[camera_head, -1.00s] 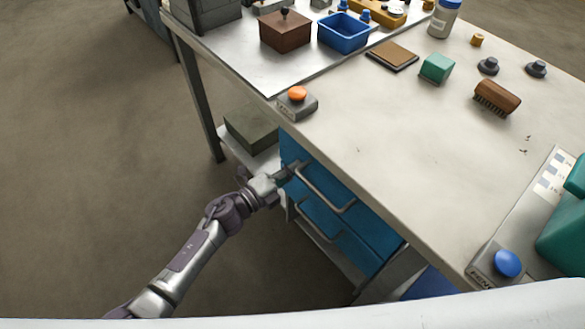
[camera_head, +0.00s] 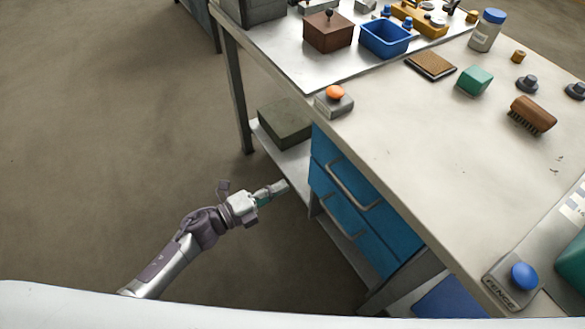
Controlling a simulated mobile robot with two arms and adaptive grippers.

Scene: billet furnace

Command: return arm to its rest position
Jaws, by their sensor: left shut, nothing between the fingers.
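My left gripper (camera_head: 276,190) is shut and empty in the head view. It is in front of the lower shelf and left of the blue drawer unit (camera_head: 400,233), apart from the drawer handles. My left arm (camera_head: 180,253) comes up from the bottom left edge, reaching forward at a low height beside the bench. The blue drawers look shut, with two grey bar handles. My right gripper is not in view.
The workbench (camera_head: 400,140) holds an orange button (camera_head: 335,92), a blue bin (camera_head: 386,38), a brown box (camera_head: 328,31), a brush (camera_head: 532,114) and a blue button (camera_head: 524,276). A dark box (camera_head: 286,124) sits on the lower shelf. The floor to the left is clear.

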